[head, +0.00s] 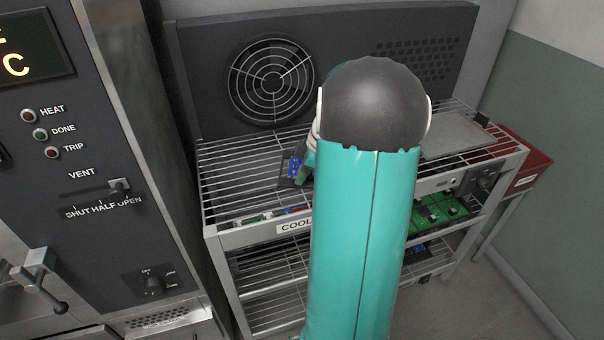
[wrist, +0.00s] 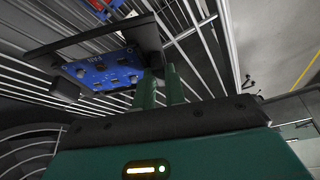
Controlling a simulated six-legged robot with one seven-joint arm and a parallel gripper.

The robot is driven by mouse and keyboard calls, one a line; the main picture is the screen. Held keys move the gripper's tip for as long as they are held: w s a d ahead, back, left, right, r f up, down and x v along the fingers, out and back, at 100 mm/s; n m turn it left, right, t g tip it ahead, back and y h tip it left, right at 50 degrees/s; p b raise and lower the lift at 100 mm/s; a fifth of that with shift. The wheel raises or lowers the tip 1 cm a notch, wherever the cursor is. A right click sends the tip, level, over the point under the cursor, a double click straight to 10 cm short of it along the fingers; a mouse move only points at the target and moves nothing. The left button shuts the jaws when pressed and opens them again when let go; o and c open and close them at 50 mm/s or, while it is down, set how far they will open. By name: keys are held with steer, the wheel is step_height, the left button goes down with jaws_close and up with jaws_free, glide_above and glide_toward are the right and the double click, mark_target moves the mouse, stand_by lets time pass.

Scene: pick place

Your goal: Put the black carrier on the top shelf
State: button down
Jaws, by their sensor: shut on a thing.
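The black carrier (wrist: 147,35) holds a blue circuit board (wrist: 105,72) and shows in the wrist view, just beyond my fingers. My gripper (wrist: 160,82) has its two green fingers shut on the carrier's near black part. In the head view, a small part of the blue board (head: 293,167) shows over the top shelf (head: 235,170), left of my teal arm. My arm hides most of the carrier and gripper there. I cannot tell whether the carrier touches the shelf wires. The top shelf is a wire grid on a grey rack marked "COOL".
A grey flat plate (head: 455,135) lies on the top shelf at right. Green boards (head: 438,212) sit on a level below. A fan panel (head: 272,82) stands behind the rack. A control cabinet (head: 85,150) is close at left, and a red box (head: 525,158) at right.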

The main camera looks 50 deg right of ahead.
steer(key=shift+f, duration=0.1)
steer(key=c, duration=1.5)
jaws_free()
steer(key=shift+o, duration=0.2)
steer(key=v, duration=1.2)
steer(key=w+a+r+m+h, duration=0.1)
steer(key=a+r+m, duration=0.1)
steer(key=a, duration=0.8)
steer(key=a+r+m+h, duration=0.1)
steer(key=a+r, duration=0.2)
steer(key=a, duration=0.8)
steer(key=s+a+f+m+t, duration=0.1)
steer(key=s+a, duration=0.3)
steer(key=a, duration=0.4)
steer(key=s+a+f+m+t, duration=0.1)
steer(key=s+a+m, duration=0.2)
steer(key=a, duration=0.5)
steer(key=shift+s+a+m+h, duration=0.3)
steer(key=shift+s+m+h, duration=0.1)
steer(key=shift+s, duration=0.3)
